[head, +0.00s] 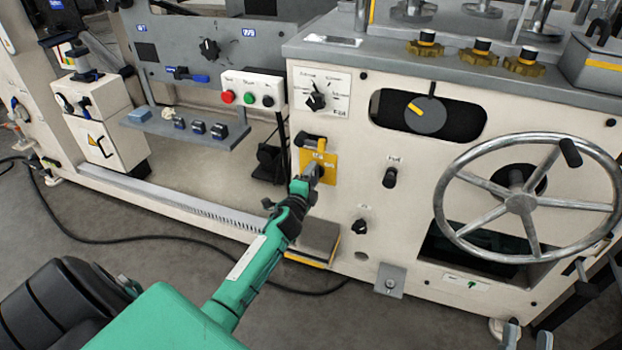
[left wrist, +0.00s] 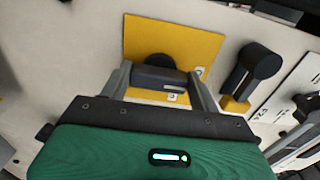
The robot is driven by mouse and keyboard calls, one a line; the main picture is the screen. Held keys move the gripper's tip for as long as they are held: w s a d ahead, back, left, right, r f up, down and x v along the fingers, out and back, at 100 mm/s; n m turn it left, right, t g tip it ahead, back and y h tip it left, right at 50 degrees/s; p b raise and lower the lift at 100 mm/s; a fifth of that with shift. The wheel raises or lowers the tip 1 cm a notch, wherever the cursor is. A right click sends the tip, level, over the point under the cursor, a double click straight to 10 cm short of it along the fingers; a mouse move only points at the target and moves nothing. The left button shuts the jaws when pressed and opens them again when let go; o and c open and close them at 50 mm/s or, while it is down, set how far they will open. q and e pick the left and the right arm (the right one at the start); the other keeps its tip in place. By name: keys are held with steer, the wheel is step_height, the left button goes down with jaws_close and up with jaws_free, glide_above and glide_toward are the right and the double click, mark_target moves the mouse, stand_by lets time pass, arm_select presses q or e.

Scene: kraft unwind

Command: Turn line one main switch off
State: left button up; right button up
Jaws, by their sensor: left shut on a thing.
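The main switch has a dark handle on a yellow plate (head: 329,160) on the front of the cream machine. In the left wrist view the yellow plate (left wrist: 190,48) carries the black handle (left wrist: 158,80), which lies roughly crosswise in that picture. My left gripper (head: 312,173) is at the plate, its two grey fingers on either side of the handle and shut on it. It also shows in the left wrist view (left wrist: 160,88). The plate's lettering is too small to read. Two grey fingertips of my right gripper (head: 528,338) show apart at the bottom right edge, with nothing between them.
A black lever (head: 311,139) sits just above the plate; it shows to the right in the left wrist view (left wrist: 256,66). A rotary selector (head: 316,101) is higher up. A large handwheel (head: 522,203) stands out at right. A grey step (head: 319,238) juts out below.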

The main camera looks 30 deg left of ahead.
arm_select(q)
steer(key=o, duration=1)
steer(key=shift+s, duration=0.25)
steer(key=p+v, duration=0.2)
steer(key=v, duration=1.1)
steer(key=shift+s+f, duration=0.1)
steer(key=shift+s, duration=0.05)
arm_select(e)
step_height(320, 180, down, 8)
steer(key=a+g, duration=0.2)
steer(key=g, duration=0.3)
steer(key=shift+s+a+f+h, duration=0.15)
steer(key=shift+s+a+h, duration=0.15)
steer(key=shift+s, duration=0.1)
